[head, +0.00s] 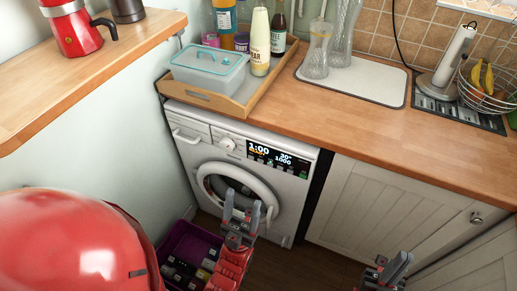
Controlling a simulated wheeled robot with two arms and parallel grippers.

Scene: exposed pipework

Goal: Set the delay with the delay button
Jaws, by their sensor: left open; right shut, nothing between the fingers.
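The white washing machine (240,165) stands under the worktop, its round door closed. Its black control panel (278,158) shows lit text reading about 1:00, 20° and 1000, with a row of small icons below. I cannot tell which icon is the delay button at this size. A round dial (227,144) sits left of the panel. My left gripper (242,207) is open and empty in front of the door, below the panel and apart from it in the picture. My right gripper (388,267) is shut and empty, low in front of the cabinet.
A wooden tray (213,103) with a box and bottles stands on the worktop (320,120) above the machine. A purple crate (190,248) sits on the floor left of my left gripper. White cabinet doors (370,205) are to the right. A wooden shelf (95,75) is at upper left.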

